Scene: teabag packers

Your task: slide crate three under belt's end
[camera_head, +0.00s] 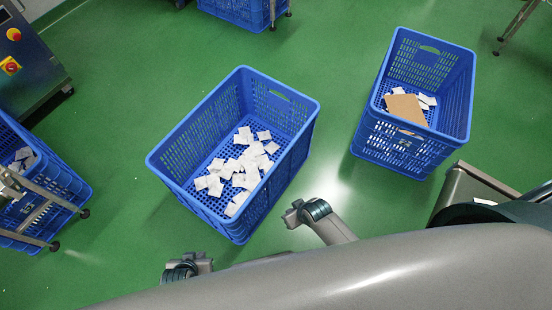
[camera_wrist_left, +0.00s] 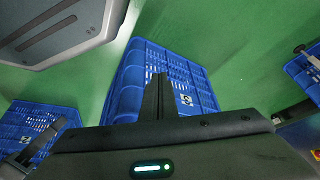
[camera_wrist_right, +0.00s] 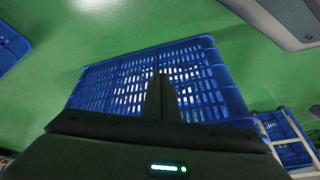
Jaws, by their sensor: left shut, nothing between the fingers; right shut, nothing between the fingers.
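Several blue slatted crates are in view, and I cannot tell by any number which is crate three. A large one (camera_head: 165,160) stands in the middle of the floor in the head view, turned at an angle, with white teabags (camera_head: 243,165) inside. My left gripper (camera_wrist_left: 162,80) is shut and empty, pointing at a blue crate (camera_wrist_left: 133,85) with a small label. My right gripper (camera_wrist_right: 161,82) is shut and empty, in front of a blue crate's slatted side (camera_wrist_right: 205,85). I cannot tell whether either gripper touches a crate.
Another crate (camera_head: 455,110) at the right holds teabags and a brown cardboard piece (camera_head: 405,107). A crate (camera_head: 65,180) at the left stands by a metal stand (camera_head: 40,210). A control cabinet (camera_head: 25,60) is upper left. Green floor (camera_head: 150,60) around the middle crate is clear.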

